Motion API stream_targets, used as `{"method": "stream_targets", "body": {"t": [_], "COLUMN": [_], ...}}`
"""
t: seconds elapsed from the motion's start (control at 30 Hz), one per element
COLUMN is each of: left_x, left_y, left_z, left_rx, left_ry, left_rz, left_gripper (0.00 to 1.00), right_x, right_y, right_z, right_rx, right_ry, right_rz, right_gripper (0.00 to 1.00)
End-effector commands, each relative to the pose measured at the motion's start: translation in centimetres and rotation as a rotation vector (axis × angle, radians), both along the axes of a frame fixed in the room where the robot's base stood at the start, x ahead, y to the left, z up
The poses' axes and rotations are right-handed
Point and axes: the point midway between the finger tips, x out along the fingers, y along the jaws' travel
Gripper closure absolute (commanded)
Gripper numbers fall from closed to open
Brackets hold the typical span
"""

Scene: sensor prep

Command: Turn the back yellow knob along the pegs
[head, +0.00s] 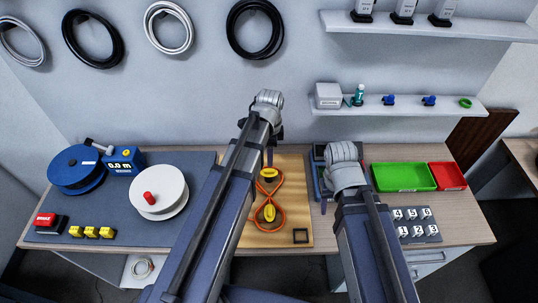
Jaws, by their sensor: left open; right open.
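The back yellow knob (268,174) sits on the wooden board (292,206) in the middle of the bench. A second yellow knob (269,213) is nearer the front of the board. An orange cable (280,221) runs around both knobs in a crossed loop. My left gripper (270,156) is open and points down just above and behind the back knob; contact cannot be told. My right gripper (325,192) is open, right of the board, apart from both knobs and partly hidden by its own arm. Separate pegs are too small to make out.
A blue reel (77,167), a blue meter (124,161) and a white reel (157,190) stand on the left mat. A green tray (402,178) and a red tray (448,176) are at right. A small black square frame (300,236) lies at the board's front.

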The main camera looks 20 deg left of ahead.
Motion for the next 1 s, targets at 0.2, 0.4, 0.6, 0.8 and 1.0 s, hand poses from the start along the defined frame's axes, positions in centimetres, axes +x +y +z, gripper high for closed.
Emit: {"method": "stream_targets", "body": {"t": [0.2,0.4,0.6,0.8,1.0], "left_x": [0.2,0.2,0.2,0.2,0.2], "left_y": [0.3,0.3,0.3,0.3,0.3], "left_z": [0.0,-0.8,-2.8,-5.5,-7.5], "left_rx": [-0.003,-0.003,-0.003,-0.003,-0.003], "left_ry": [-0.002,-0.002,-0.002,-0.002,-0.002], "left_rz": [-0.027,-0.025,-0.025,-0.024,-0.024], "left_gripper": [0.50,0.50,0.50,0.50,0.50], "right_x": [-0.1,0.0,0.0,-0.1,-0.1], "right_y": [0.0,0.0,0.0,0.0,0.0], "right_z": [0.0,-0.8,-2.8,-5.5,-7.5], "right_rx": [0.000,0.000,0.000,0.000,0.000], "right_ry": [0.000,0.000,0.000,0.000,0.000], "right_rz": [0.000,0.000,-0.001,-0.002,-0.002], "right_gripper": [0.50,0.50,0.50,0.50,0.50]}}
